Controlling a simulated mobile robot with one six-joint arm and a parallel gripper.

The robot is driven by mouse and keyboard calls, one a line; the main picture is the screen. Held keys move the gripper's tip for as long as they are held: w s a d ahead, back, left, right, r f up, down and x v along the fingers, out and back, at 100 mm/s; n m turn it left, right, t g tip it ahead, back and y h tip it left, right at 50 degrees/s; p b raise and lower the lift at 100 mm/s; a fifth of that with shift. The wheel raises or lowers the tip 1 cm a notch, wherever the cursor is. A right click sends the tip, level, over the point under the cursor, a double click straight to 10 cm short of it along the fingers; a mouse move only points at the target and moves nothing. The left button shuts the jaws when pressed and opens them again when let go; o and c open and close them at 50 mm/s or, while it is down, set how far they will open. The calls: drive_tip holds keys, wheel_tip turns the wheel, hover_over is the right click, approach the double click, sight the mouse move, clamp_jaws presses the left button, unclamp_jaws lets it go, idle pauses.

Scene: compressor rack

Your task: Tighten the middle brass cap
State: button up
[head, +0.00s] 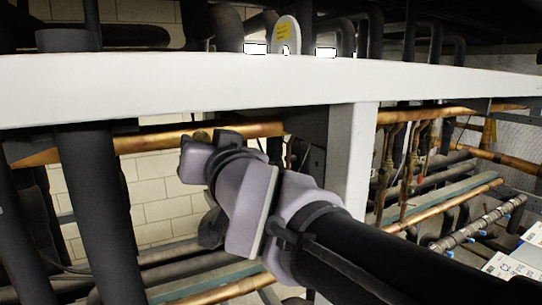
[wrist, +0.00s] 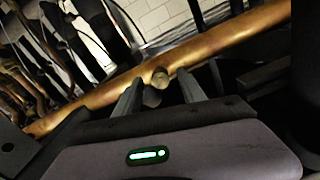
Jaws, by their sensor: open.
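One short, round brass cap (wrist: 160,77) shows in the wrist view, against a copper pipe (wrist: 215,49) that runs diagonally across the picture. My gripper (wrist: 161,82) is open, with one finger on each side of the cap. I cannot tell whether either finger touches it. A dark round piece (wrist: 152,97) sits just below the cap, between the fingers. In the head view my gripper (head: 196,162) is at the copper pipe (head: 258,130), under the white beam. A small brownish end (head: 201,136) shows just behind its tip. No other cap shows clearly enough to confirm which is the middle one.
A white horizontal beam (head: 200,82) crosses above my gripper, and a white post (head: 350,150) stands right of it. Thick dark pipes (head: 98,205) stand at the left. More copper pipes and valves (head: 390,150) are at the right. A pale block wall (head: 160,195) is behind.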

drive_tip(key=p+v, duration=0.5)
drive_tip(key=v, duration=1.1)
drive_tip(key=shift+s, duration=0.2)
drive_tip(key=shift+w, duration=0.1)
